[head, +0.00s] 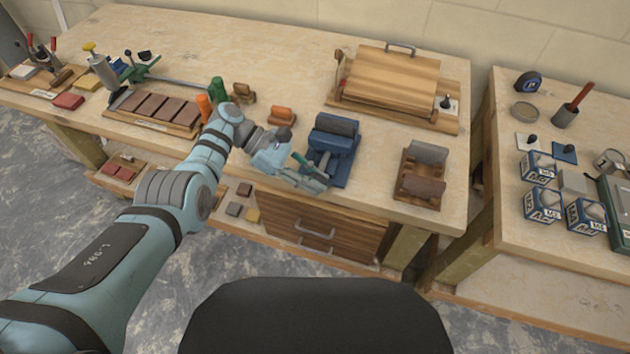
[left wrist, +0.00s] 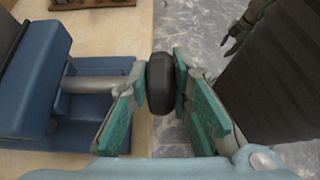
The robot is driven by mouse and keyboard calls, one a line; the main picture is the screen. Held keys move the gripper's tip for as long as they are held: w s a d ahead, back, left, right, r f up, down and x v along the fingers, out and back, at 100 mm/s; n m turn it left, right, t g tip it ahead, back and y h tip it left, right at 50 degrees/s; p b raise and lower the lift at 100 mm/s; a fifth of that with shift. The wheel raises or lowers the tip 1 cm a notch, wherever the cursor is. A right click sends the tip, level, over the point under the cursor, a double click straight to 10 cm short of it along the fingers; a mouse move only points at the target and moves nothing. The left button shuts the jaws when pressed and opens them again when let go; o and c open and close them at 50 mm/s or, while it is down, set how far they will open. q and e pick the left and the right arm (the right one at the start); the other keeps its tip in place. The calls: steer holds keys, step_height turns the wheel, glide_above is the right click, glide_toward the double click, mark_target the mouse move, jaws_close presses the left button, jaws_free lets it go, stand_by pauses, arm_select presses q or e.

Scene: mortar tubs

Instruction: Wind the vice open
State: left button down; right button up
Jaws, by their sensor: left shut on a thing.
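The blue vice (head: 333,140) stands near the front edge of the bench, with a grey block on its top. In the left wrist view, the vice body (left wrist: 28,85) is at the left. Its grey screw (left wrist: 95,84) runs right to a dark rounded knob (left wrist: 160,84). My left gripper (head: 312,172) is at the front of the vice. It is shut on the knob, with one green-padded finger on each side. The knob is hard to make out in the head view. A dark gripper, seemingly my right one (left wrist: 231,42), shows small at the upper right of the wrist view.
A wooden board with two blocks (head: 408,195) lies right of the vice. An orange piece on a wooden base (head: 282,116) is to its left. A wooden press-like board (head: 392,76) stands behind. A drawer unit (head: 325,222) is below the bench.

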mark_target(308, 175)
arm_select(q)
steer(key=shift+r, duration=0.1)
steer(key=c, duration=1.5)
jaws_free()
steer(key=shift+o, duration=0.2)
steer(key=v, duration=0.7)
steer(key=shift+w+a, duration=0.15)
steer(key=shift+a, duration=0.05)
